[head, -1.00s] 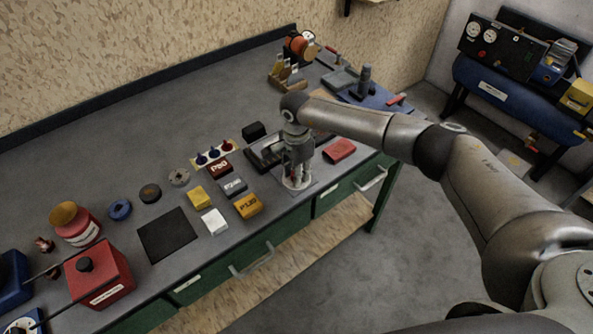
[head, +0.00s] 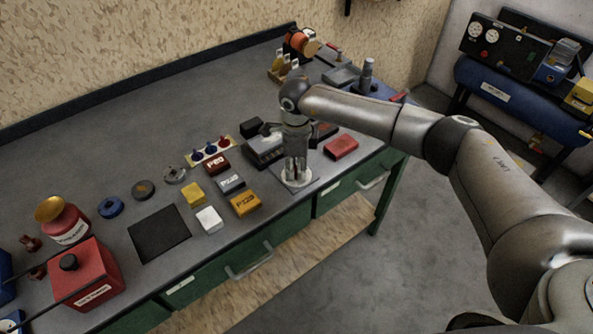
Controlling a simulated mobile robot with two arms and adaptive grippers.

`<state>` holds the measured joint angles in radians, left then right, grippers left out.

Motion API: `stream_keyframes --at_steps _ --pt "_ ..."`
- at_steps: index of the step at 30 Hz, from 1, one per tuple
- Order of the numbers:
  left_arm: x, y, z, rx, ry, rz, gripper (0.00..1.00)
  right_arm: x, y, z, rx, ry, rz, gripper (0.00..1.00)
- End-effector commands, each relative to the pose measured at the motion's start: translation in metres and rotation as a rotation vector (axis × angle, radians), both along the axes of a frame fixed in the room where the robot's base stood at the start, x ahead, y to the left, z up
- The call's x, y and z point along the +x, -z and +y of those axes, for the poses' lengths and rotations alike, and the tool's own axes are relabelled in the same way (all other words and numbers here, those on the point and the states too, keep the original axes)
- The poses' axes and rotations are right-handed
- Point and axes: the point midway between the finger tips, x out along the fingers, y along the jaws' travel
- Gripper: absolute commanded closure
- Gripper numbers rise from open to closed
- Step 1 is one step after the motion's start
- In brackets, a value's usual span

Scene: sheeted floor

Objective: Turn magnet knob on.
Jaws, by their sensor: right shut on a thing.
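The magnet knob's round white dial (head: 302,182) sits on a small grey plate (head: 284,187) near the front edge of the bench. My right gripper (head: 296,174) points straight down over the middle of the dial. It is shut on the knob, and a little red shows between its fingers. The fingers hide most of the knob, so I cannot tell which way it points. My left gripper is out of view.
A red block (head: 341,147) lies right of the gripper, and a dark device (head: 265,150) stands behind it. A yellow P120 block (head: 245,203) lies to the left. The grey bench top (head: 110,145) is clear at the back left.

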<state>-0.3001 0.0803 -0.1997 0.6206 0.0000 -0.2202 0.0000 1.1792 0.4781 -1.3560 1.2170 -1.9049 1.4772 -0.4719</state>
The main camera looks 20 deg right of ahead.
Motion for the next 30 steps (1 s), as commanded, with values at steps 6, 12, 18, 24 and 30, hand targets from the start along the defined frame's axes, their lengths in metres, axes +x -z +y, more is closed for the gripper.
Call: stream_keyframes --at_steps 6,12,18,24,30 --pt "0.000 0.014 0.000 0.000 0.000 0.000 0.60 0.001 0.001 0.000 0.000 0.205 -0.002 0.96" --pt "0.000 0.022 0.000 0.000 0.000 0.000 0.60 0.001 0.001 0.000 0.000 0.394 -0.002 0.96" --pt "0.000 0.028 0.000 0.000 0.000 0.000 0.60 0.001 0.001 0.000 0.000 0.569 -0.002 0.96" --pt "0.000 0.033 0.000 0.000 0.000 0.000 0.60 0.001 0.000 -0.001 0.001 0.708 -0.002 0.96" --pt "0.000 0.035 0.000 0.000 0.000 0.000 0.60 0.001 -0.001 -0.001 0.000 0.800 -0.002 0.96"
